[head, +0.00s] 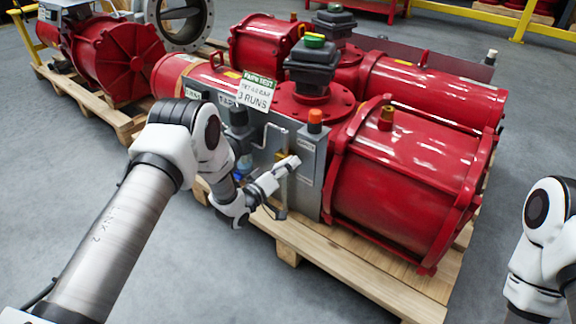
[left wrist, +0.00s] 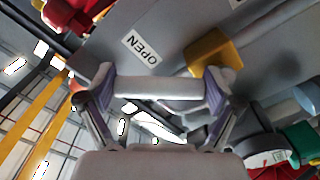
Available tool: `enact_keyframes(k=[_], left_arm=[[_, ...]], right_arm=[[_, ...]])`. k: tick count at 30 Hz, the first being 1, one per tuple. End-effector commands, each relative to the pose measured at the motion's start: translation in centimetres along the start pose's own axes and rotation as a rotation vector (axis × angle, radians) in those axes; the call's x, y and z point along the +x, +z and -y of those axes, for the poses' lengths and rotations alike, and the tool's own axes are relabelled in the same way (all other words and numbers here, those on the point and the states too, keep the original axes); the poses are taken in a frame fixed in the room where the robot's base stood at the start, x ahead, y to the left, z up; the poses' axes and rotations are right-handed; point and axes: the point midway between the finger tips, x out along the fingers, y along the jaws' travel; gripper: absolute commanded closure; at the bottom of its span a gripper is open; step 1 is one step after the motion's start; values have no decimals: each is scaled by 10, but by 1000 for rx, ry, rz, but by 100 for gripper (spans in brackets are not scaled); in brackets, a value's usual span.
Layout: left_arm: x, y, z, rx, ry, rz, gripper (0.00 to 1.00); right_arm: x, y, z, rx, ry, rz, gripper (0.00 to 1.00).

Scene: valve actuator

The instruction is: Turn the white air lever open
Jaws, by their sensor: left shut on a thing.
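My left gripper (head: 277,176) is low in front of the grey panel (head: 308,165) of the red valve actuator (head: 405,165). In the left wrist view, the fingers of my left gripper (left wrist: 160,90) stand on either side of the white lever (left wrist: 160,88) and are shut on it, one finger at each end of the visible white bar. An OPEN label (left wrist: 141,47) is on the grey panel beside the lever, and a yellow block (left wrist: 208,52) is close to it. In the head view the hand partly hides the lever. My right gripper is out of view; only part of that arm shows at the right edge.
The actuator rests on a wooden pallet (head: 340,262). A paper sign (head: 257,93) and an orange-topped fitting (head: 315,120) are above the hand. Another red actuator (head: 112,58) stands on a pallet at back left. The grey floor in front is clear.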

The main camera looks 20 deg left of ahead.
Motion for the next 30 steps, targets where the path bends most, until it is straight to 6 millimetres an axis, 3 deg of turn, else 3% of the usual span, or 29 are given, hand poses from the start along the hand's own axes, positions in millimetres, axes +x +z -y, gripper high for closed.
enact_keyframes(k=[6, 18, 30], left_arm=[[0, -18, -2, -204, 0, -1, 72], [0, -39, 5, -545, 0, -1, 72], [0, -49, 11, -706, 1, 0, 72]], right_arm=[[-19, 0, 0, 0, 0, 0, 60], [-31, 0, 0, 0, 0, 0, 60], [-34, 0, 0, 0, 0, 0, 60]])
